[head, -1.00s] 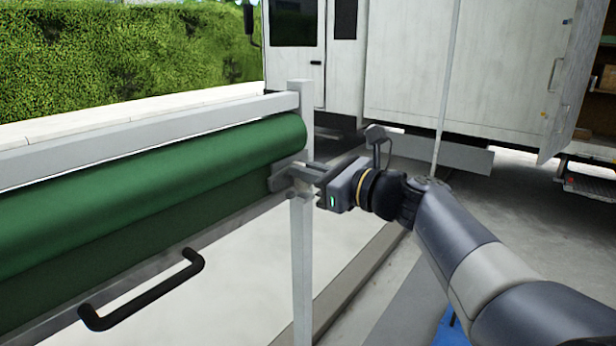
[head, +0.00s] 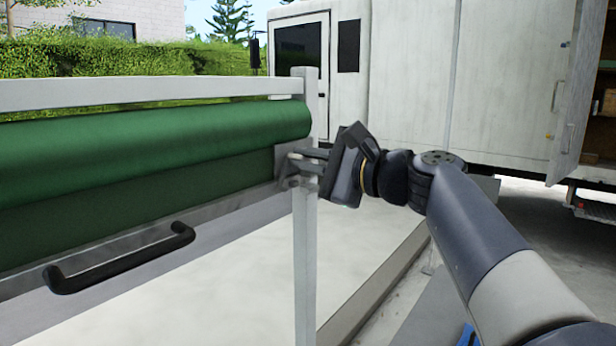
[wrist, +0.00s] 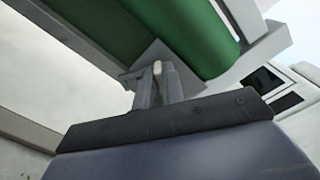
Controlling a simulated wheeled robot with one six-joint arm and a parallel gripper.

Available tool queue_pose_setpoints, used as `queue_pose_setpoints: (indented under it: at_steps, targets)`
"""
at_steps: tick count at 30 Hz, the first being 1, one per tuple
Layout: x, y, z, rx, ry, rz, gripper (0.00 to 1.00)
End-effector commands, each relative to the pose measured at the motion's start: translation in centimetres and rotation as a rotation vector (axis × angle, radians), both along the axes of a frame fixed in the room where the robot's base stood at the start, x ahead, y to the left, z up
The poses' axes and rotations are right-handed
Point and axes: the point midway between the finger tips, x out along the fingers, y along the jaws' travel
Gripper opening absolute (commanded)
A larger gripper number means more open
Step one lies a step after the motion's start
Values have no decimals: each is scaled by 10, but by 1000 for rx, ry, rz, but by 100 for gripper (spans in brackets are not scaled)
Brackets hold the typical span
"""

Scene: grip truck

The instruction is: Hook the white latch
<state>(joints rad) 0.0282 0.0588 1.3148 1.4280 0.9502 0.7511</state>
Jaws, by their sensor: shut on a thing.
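My gripper (head: 304,163) is at the right end of the green roll (head: 150,137), by the grey corner plate and the white upright post (head: 306,260). In the wrist view its fingers (wrist: 156,90) are closed around a small pale piece, which looks like the white latch (wrist: 157,68). Only the tip of that piece shows between the fingers; the rest is hidden. In the head view the fingers and the post cover the latch. The green roll also shows in the wrist view (wrist: 185,35).
A black handle (head: 120,260) sticks out from the grey rail under the roll. A white top bar (head: 150,92) runs above it. A white truck (head: 420,90) with an open door (head: 580,90) stands behind. Pale floor lies beyond the post.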

Motion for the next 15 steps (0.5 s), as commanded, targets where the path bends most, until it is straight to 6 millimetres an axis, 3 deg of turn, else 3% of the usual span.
queue_pose_setpoints:
  at_steps: [1, 15]
  targets:
    - [0, 1, -7, -29, -36, 1, 0]
    - [-2, 2, -11, -250, -317, 1, 0]
